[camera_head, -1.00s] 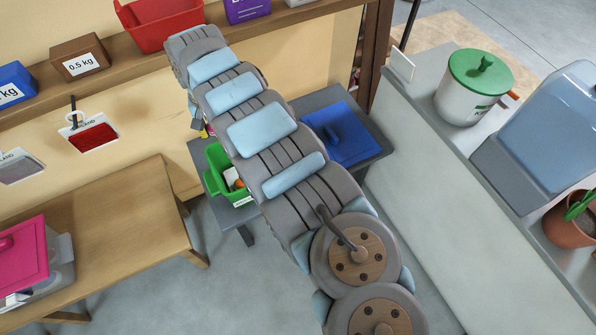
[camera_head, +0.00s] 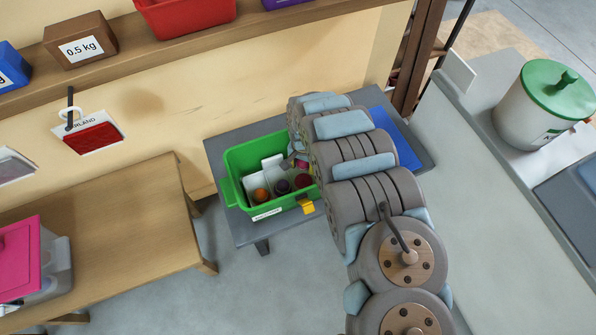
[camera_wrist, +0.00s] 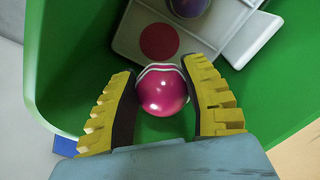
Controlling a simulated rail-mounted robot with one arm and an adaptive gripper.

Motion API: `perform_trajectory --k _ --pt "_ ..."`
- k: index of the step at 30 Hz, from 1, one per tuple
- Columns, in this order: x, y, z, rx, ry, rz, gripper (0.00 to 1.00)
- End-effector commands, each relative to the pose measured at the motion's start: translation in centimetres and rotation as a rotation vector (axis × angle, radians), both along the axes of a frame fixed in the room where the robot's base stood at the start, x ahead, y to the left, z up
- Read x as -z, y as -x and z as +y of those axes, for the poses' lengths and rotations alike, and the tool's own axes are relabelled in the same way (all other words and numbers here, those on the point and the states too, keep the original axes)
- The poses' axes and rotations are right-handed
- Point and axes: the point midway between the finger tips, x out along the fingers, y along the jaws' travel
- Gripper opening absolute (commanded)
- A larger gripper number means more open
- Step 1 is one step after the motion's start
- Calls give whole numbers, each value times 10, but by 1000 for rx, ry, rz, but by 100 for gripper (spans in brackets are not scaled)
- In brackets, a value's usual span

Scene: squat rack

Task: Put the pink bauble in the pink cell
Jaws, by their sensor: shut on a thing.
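My gripper (camera_wrist: 163,105) has yellow ribbed fingers and is shut on the pink bauble (camera_wrist: 162,92), a glossy ball with a white-striped top. In the wrist view the ball is held inside or just above the green bin (camera_wrist: 70,60). A white divided insert (camera_wrist: 128,36) with a flat red disc (camera_wrist: 159,41) lies just beyond the ball. A purple ball (camera_wrist: 188,5) shows at the top edge. In the head view the bin (camera_head: 235,165) holds an orange ball (camera_head: 262,194), a dark ball (camera_head: 282,186) and a dark red round thing (camera_head: 303,181). My arm partly covers the bin. I cannot make out a pink cell.
The bin stands on a grey table (camera_head: 222,150), beside a blue item (camera_head: 405,145). A wooden bench (camera_head: 130,230) is at left, and a shelf (camera_head: 120,62) with boxes runs above. A grey counter (camera_head: 500,200) with a white, green-lidded pot (camera_head: 545,105) is at right.

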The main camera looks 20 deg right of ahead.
Motion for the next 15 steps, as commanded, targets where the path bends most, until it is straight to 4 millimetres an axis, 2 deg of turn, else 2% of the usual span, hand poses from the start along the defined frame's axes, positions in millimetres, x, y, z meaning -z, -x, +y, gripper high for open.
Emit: perform_trajectory --k 9,15 --pt "44 3 1 6 -4 2 18" --pt "61 3 0 6 -1 3 18"
